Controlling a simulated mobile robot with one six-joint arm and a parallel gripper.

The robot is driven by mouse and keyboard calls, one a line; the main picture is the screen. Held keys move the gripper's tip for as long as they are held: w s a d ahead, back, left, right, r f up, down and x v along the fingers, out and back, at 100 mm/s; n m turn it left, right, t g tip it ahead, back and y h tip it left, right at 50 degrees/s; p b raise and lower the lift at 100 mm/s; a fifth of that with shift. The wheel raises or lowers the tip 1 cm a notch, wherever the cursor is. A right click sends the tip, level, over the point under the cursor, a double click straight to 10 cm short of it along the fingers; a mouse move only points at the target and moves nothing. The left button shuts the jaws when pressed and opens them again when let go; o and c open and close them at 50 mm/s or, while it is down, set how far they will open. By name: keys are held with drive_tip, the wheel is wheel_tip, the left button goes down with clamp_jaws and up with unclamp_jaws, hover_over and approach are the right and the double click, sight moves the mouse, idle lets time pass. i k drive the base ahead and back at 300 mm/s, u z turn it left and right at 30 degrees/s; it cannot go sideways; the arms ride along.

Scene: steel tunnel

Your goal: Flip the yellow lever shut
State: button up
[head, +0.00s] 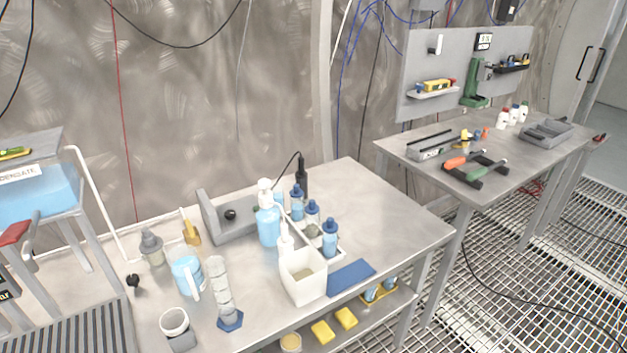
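A small yellow upright piece (191,233), which looks like the yellow lever, stands at the back left of the near workbench (385,215). It has a narrow upper part and a wider lower part. It is close to a thin white pipe (100,200) that comes down from the left and runs on behind the bench items. At this size I cannot tell the lever's exact position or what it is joined to. My gripper is not in view.
A grey-capped container (151,247), a blue mug (187,275) and a grey angled block (225,220) stand around the yellow piece. Bottles (268,225) and a white bin (303,275) crowd the bench middle. The bench's back right is clear. A second bench (400,150) holds tools.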

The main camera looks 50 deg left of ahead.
sight(191, 230)
drive_tip(key=u, duration=1.6)
drive_tip(key=k, duration=0.15)
drive_tip(key=u, duration=1.05)
drive_tip(key=i, duration=1.05)
drive_tip(key=u, duration=0.1)
